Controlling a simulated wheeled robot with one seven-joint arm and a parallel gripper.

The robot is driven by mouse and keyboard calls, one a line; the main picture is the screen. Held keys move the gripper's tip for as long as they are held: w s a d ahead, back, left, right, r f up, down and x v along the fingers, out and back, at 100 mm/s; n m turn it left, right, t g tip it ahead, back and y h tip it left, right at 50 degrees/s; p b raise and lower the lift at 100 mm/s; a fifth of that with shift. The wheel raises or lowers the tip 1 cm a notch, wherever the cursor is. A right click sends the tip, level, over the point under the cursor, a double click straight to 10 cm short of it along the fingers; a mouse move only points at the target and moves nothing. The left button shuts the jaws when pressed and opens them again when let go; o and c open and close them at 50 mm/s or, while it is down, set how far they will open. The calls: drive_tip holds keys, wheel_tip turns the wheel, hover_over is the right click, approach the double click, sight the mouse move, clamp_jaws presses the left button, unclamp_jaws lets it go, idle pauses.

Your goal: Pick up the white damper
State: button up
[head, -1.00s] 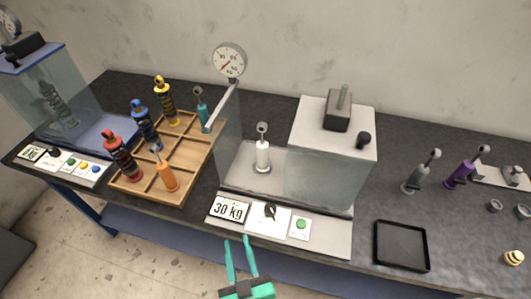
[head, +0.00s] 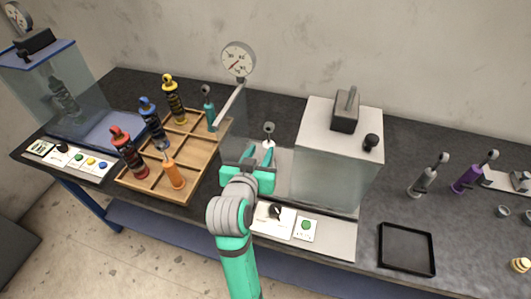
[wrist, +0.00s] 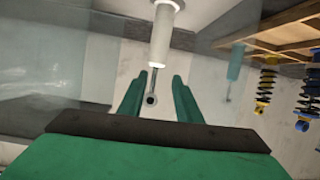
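The white damper (head: 268,143) stands upright on the platform of the middle testing machine. In the head view only its upper end and eye show; my gripper and arm hide the lower part. In the wrist view the damper (wrist: 164,35) appears upside down, with its thin rod and dark-holed eye pointing down the picture. My gripper (head: 250,160) is at the front of the machine, close to the damper. In the wrist view the two green fingers of my gripper (wrist: 157,88) are apart, and the rod and eye show between them. I see no contact.
A clear-walled cover with a white top (head: 338,120) stands right of the damper. A gauge (head: 238,58) on a post rises behind left. A wooden tray (head: 192,160) of coloured dampers is left. A black tray (head: 406,249) lies right, with grey and purple dampers beyond.

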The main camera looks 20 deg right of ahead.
sight(269, 138)
drive_tip(key=shift+m+g, duration=0.5)
drive_tip(key=shift+m, duration=0.1)
drive_tip(key=w+d, duration=0.3)
drive_tip(key=w, duration=0.1)
drive_tip(key=shift+w+d+r, duration=0.1)
drive_tip(key=shift+w+d, duration=0.05)
drive_tip(key=shift+d, duration=0.2)
drive_tip(key=shift+h, duration=0.3)
drive_tip(key=shift+x, duration=2.75)
drive_tip(key=shift+w+a+r, duration=0.1)
drive_tip(key=shift+w+r, duration=0.05)
drive_tip(key=shift+r, duration=0.05)
clamp_jaws()
